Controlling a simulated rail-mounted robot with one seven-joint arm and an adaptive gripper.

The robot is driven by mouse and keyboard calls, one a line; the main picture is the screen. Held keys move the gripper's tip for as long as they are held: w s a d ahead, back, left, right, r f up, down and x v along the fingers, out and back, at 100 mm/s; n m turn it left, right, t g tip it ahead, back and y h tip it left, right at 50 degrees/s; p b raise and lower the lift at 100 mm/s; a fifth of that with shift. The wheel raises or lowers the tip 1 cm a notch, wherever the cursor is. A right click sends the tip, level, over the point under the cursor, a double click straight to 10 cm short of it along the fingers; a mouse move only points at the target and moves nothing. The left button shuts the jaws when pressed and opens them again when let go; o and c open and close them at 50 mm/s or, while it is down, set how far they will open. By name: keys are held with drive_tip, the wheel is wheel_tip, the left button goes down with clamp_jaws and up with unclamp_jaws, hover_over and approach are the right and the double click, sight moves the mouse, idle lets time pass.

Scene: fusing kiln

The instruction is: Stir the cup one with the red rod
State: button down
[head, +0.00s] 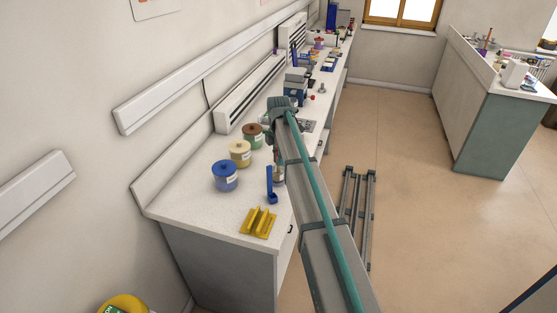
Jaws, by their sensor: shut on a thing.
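My gripper (277,150) hangs from the end of my arm over the worktop, partly hidden behind the arm. It is shut, and a small reddish part, seemingly the red rod, shows at its fingers; most of it is hidden. A small grey cup-like thing (279,175) stands just below the gripper, beside a blue upright stand (270,186). I cannot tell whether it is cup one, or whether the rod's tip is inside it.
Lidded jars in blue (225,178), cream (240,155) and brown-green (252,137) stand left of the gripper. A yellow grooved rest (258,222) lies near the front edge. Blue equipment (296,80) stands farther back. The worktop (205,208) is bare at the left front.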

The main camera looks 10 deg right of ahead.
drive_tip(key=shift+w+a, duration=0.1)
drive_tip(key=shift+w, duration=0.15)
drive_tip(key=shift+s+d+p, duration=0.2)
drive_tip(key=shift+s+p, duration=0.15)
drive_tip(key=shift+s, duration=0.25)
drive_tip(key=shift+w+a, duration=0.15)
drive_tip(key=shift+w, duration=0.45)
drive_tip(key=shift+s+p, duration=0.3)
drive_tip(key=shift+s, duration=0.3)
drive_tip(key=shift+w, duration=0.55)
drive_tip(key=shift+s+a, duration=0.45)
drive_tip(key=shift+s, duration=0.3)
